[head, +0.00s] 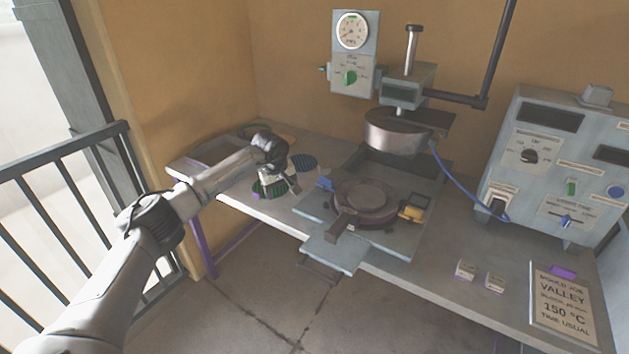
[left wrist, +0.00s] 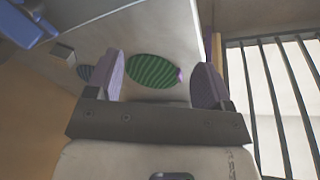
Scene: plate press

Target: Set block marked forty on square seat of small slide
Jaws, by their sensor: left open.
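Two small pale blocks sit on the bench at the right front, a left one (head: 466,269) and a right one (head: 495,281); their markings are too small to read, so I cannot tell which is marked forty. I cannot make out for sure which part is the small slide; a flat light-blue plate (head: 333,252) juts out at the front of the press. My left gripper (head: 283,186) is open and empty over the bench's left part, by a green striped oval pad (head: 262,191). In the left wrist view the pad (left wrist: 152,71) shows between the spread fingers (left wrist: 160,82).
The heated press (head: 366,196) stands mid-bench, its upper head (head: 392,133) raised above. A blue striped pad (head: 304,161) lies left of it. A control box (head: 550,165) and a sign (head: 563,305) stand at right. A railing (head: 70,170) is at left.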

